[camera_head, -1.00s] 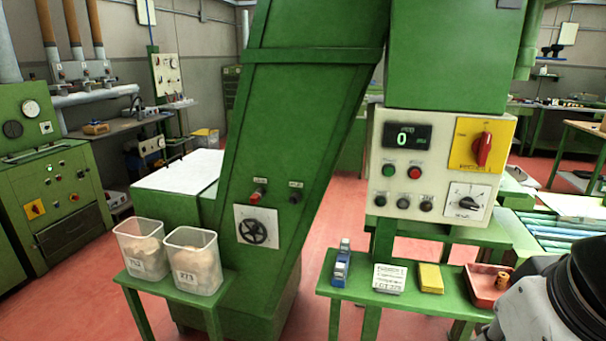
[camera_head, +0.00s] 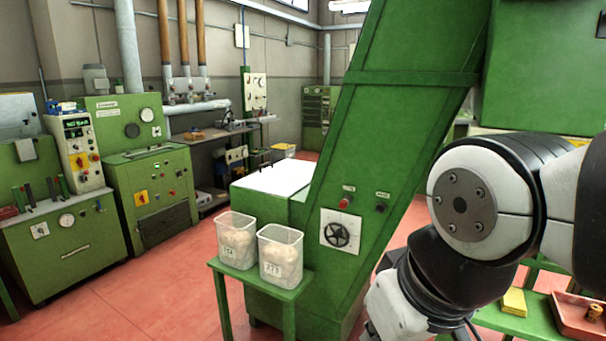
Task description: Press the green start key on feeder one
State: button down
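My arm covers the right side of the view, and my gripper is not in view. The cream control panel on the green machine at right, with its green key, is hidden behind my arm apart from a thin strip. The inclined green housing (camera_head: 390,120) in the middle carries a red button (camera_head: 345,202), a dark button (camera_head: 381,207) and a handwheel (camera_head: 340,233). At far left a cream control panel (camera_head: 78,150) has a lit display and small coloured keys. I cannot read any label naming feeder one.
Two clear bins (camera_head: 281,256) of pale stoppers stand on a small green stand (camera_head: 252,283). A red tray (camera_head: 580,318) and a yellow block (camera_head: 514,301) lie on a low green bench at lower right. Open red floor (camera_head: 140,285) lies at left.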

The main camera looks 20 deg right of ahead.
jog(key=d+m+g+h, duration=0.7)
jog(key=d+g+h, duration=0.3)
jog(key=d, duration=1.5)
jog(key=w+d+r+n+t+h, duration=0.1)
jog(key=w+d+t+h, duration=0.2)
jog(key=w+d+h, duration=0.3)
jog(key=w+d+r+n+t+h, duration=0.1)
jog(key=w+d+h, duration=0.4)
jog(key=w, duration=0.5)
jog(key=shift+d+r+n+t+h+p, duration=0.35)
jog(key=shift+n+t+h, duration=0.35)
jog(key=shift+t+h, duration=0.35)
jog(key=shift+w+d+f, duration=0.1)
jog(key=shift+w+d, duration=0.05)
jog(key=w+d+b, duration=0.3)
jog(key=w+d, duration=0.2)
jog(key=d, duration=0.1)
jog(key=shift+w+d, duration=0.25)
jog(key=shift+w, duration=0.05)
